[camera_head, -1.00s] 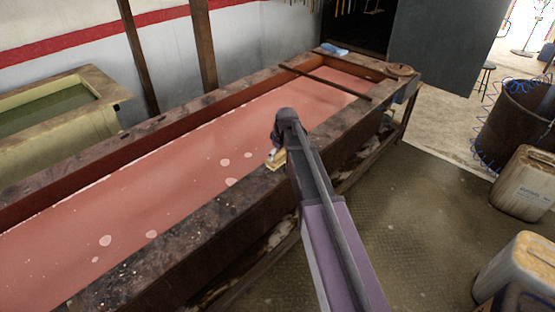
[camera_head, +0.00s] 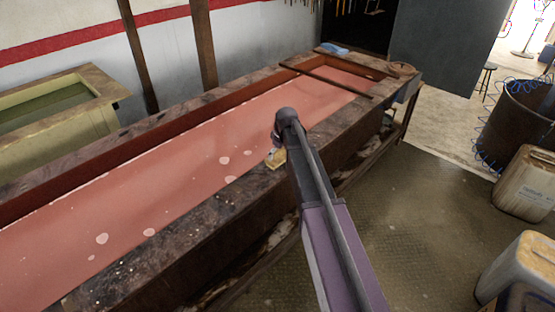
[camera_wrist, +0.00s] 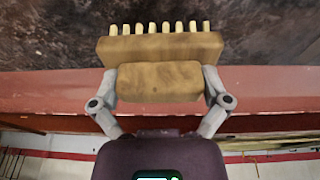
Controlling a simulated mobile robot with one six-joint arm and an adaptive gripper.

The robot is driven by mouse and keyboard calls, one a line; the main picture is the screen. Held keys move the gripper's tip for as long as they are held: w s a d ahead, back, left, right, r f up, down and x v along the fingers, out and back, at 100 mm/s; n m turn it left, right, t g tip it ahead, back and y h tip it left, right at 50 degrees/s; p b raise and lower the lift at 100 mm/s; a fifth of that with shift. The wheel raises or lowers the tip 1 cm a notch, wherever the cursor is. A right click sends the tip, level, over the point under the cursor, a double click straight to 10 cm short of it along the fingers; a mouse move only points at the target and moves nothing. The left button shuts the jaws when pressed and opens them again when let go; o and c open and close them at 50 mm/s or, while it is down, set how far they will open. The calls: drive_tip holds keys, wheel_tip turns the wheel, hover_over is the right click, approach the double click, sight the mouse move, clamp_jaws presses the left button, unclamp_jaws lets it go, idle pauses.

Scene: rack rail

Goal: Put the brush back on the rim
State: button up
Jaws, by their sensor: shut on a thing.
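The brush (camera_head: 275,158) is a tan wooden block with a row of pale bristle tufts, which show in the wrist view (camera_wrist: 160,49). My gripper (camera_wrist: 160,82) is shut on its wooden block, with one finger at each side. In the head view my arm hides most of the gripper. The brush appears at the inner edge of the near rim (camera_head: 205,228) of the long tank. The dark, worn rim surface (camera_wrist: 45,35) lies behind the bristles in the wrist view. I cannot tell whether the brush touches it.
The tank holds pink liquid (camera_head: 130,205) with pale foam spots. A bar (camera_head: 325,82) crosses its far end, near a blue cloth (camera_head: 334,48). A yellowish tank (camera_head: 75,145) stands at left. Jerrycans (camera_head: 523,182) and a dark drum (camera_head: 515,118) stand right; the floor between is clear.

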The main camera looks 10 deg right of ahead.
drive_tip(key=shift+f, duration=0.45)
drive_tip(key=shift+f+b, duration=0.1)
drive_tip(key=shift+b, duration=0.2)
drive_tip(key=o, duration=0.9)
drive_tip(key=shift+c, duration=0.2)
drive_tip(key=p+v, duration=1.2)
idle(0.5)
drive_tip(key=s+a+m+g+h, duration=0.1)
drive_tip(key=s+m, duration=0.6)
drive_tip(key=s, duration=1.9)
drive_tip(key=shift+s+a+f+g, duration=0.15)
drive_tip(key=shift+s+a+g, duration=0.15)
drive_tip(key=shift+g, duration=0.4)
